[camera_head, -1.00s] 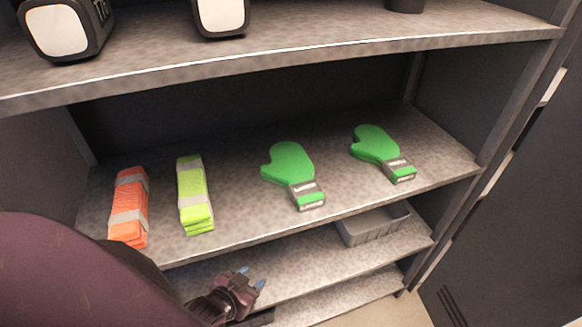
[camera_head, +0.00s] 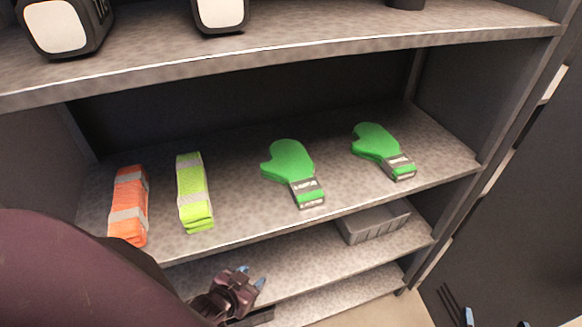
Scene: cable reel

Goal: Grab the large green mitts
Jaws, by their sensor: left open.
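Two large green mitts with grey label cuffs lie flat on the middle shelf. The left mitt (camera_head: 289,163) is near the shelf's centre, and the right mitt (camera_head: 374,143) is farther right and back. Their cuffs point toward the front edge. My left gripper (camera_head: 252,276) is open and empty, in front of and below the middle shelf's edge, lower left of the left mitt. Two blue fingertips of my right gripper (camera_head: 496,321) show apart at the bottom right edge; the rest is out of frame.
A folded orange vest (camera_head: 128,190) and a yellow-green vest (camera_head: 192,184) lie left of the mitts. The upper shelf (camera_head: 300,58) overhangs them. A grey bin (camera_head: 372,224) sits on the lower shelf. The shelf around the mitts is clear.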

